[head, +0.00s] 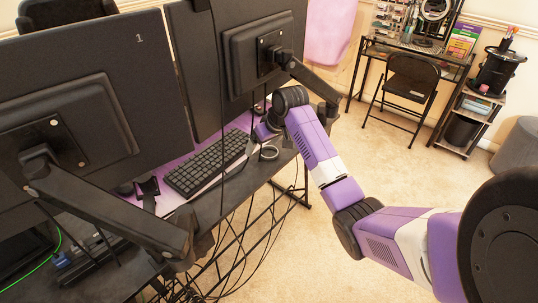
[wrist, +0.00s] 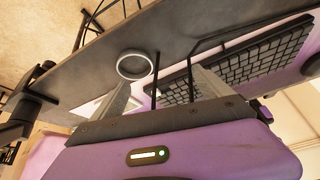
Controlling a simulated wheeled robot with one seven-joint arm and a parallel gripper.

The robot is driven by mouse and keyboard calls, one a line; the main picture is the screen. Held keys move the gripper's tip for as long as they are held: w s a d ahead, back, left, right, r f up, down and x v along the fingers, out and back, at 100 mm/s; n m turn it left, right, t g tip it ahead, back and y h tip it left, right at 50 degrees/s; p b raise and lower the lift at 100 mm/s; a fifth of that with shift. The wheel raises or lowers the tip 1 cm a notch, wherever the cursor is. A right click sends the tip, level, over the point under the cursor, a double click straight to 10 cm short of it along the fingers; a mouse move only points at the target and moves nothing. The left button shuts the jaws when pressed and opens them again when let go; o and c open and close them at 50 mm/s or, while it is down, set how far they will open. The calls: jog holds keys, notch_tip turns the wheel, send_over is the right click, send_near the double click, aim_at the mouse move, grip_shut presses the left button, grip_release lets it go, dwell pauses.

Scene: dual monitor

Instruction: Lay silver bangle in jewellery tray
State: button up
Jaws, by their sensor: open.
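The silver bangle (head: 269,159) lies on the dark desk top close to its edge, right of the keyboard in the head view. In the wrist view the bangle (wrist: 134,51) shows as a pale ring beyond the tip of my left-hand finger. My gripper (wrist: 160,82) is open, with its two fingers spread wide and nothing held between them. In the head view my gripper (head: 252,143) is low over the desk beside the bangle, partly hidden by my arm. I cannot make out a jewellery tray in either view.
Two monitors (head: 75,100) on arms stand over the desk (head: 222,205), seen from behind. A black keyboard (head: 207,165) lies on a purple mat. Cables hang in front of the desk edge. A folding chair (head: 408,85) and side table stand at the back; open carpet lies between.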

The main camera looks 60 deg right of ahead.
aim_at(268, 154)
jog(key=shift+g, duration=0.7)
jog(key=d+f, duration=0.1)
jog(key=f, duration=0.1)
jog(key=d+f, duration=0.3)
jog(key=f, duration=0.1)
jog(key=shift+s+d+b, duration=0.2)
jog(key=shift+d+b, duration=0.15)
jog(key=shift+d, duration=0.05)
jog(key=c, duration=1.6)
jog(key=shift+r, duration=0.15)
